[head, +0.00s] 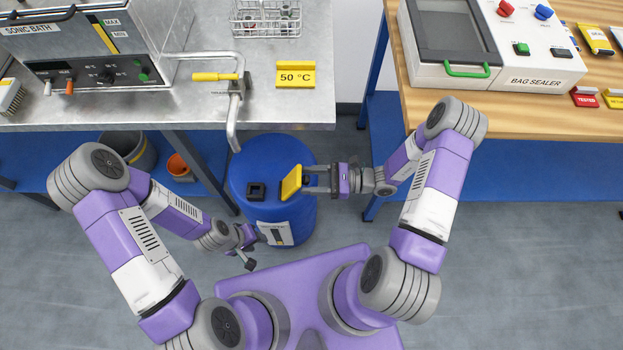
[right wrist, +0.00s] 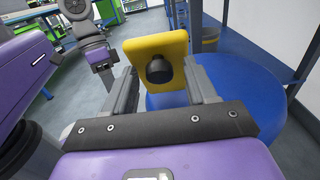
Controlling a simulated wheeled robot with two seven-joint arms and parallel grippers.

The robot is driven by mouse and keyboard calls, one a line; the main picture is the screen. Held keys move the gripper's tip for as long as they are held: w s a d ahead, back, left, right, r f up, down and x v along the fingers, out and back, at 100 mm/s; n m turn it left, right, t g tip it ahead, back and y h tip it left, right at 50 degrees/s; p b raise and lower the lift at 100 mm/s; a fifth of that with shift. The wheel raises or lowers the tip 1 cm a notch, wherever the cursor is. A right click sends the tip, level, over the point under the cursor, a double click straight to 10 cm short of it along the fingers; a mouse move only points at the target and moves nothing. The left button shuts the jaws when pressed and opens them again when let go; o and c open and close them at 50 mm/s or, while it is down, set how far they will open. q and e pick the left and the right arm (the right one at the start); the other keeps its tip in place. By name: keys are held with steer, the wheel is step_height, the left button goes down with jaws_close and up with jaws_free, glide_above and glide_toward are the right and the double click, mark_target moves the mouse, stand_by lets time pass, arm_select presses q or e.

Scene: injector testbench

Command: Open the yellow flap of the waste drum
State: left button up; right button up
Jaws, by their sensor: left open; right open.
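The blue waste drum (head: 255,165) stands on the floor between the two benches. Its yellow flap (head: 291,181) is tilted up from the lid, standing at a steep angle. In the right wrist view the yellow flap (right wrist: 150,47) shows its face with a dark round knob (right wrist: 159,70). My right gripper (head: 308,181) is at the flap's right side, its open fingers on either side of the knob. I cannot tell whether they touch it. My left gripper (head: 250,250) is open and empty, low at the drum's front left.
A small black square fitting (head: 256,191) sits on the drum lid left of the flap. The wooden bench (head: 440,101) is at the right.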

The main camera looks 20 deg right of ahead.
steer(key=shift+c, duration=0.3)
jaws_close()
